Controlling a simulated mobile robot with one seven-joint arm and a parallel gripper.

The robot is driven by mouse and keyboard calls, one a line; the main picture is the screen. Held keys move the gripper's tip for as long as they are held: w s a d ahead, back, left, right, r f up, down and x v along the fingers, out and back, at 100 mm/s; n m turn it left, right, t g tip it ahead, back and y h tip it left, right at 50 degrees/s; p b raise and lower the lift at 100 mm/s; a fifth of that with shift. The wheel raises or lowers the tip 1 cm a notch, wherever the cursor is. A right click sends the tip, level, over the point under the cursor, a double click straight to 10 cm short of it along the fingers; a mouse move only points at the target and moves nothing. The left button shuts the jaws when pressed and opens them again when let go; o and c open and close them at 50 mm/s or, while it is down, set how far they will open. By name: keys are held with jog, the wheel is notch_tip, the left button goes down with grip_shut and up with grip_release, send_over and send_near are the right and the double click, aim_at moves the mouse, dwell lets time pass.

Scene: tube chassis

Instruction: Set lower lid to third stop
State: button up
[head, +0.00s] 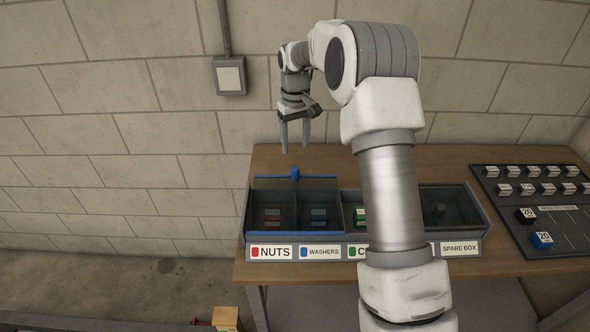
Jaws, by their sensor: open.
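My gripper (295,148) points down with its two fingers apart and nothing between them. In the picture it is just above a small blue knob (295,173); the height gap between them is unclear. The knob stands at the back edge of a dark sorting tray (364,238), by a thin blue bar (320,178). I cannot make out a lower lid or any marked stops. My arm hides the middle of the tray and part of its labels.
The tray's compartments hold small red, blue and green pieces; labels read NUTS (271,252), WASHERS (320,252) and SPARE BOX (460,247). A dark board (515,216) with labelled blocks lies right on the wooden table (275,160). A wall box (229,76) hangs behind.

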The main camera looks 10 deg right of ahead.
aim_at(295, 167)
notch_tip(295, 167, down, 10)
jog(key=shift+f+p, duration=0.25)
jog(key=shift+p, duration=0.1)
grip_shut()
dwell(1.4)
